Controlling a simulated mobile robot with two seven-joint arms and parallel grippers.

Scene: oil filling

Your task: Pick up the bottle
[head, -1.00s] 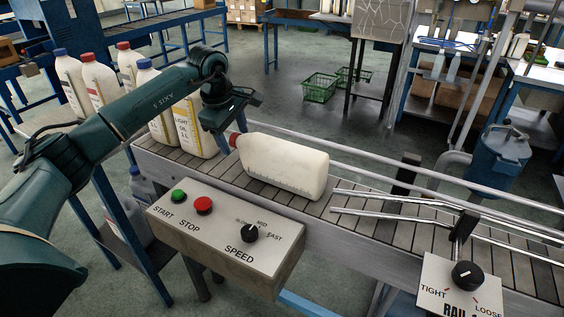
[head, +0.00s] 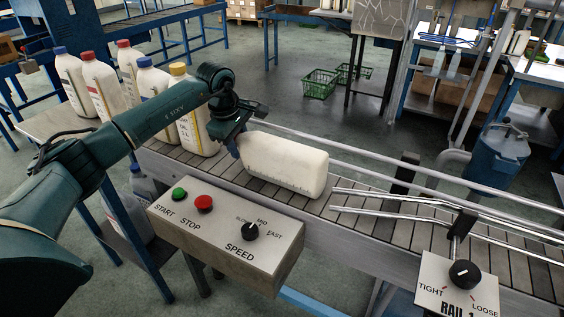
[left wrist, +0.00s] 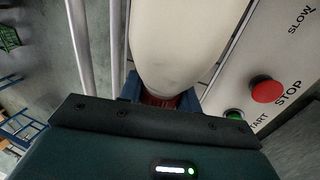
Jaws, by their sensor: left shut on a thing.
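A white bottle (head: 286,164) lies on its side on the conveyor, its cap end toward the left. My left gripper (head: 234,145) is at that cap end and is shut on the bottle. In the left wrist view the bottle's pale body (left wrist: 183,45) fills the upper middle, and its red cap (left wrist: 160,99) sits between the blue fingers. In the head view the cap is hidden behind the gripper. My right gripper is in neither view.
The slatted conveyor (head: 232,177) runs to the right between metal rails (head: 395,194). Several upright bottles (head: 105,85) stand at the left. A control box (head: 220,236) with buttons and a speed knob is in front. A blue can (head: 497,158) stands at the right.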

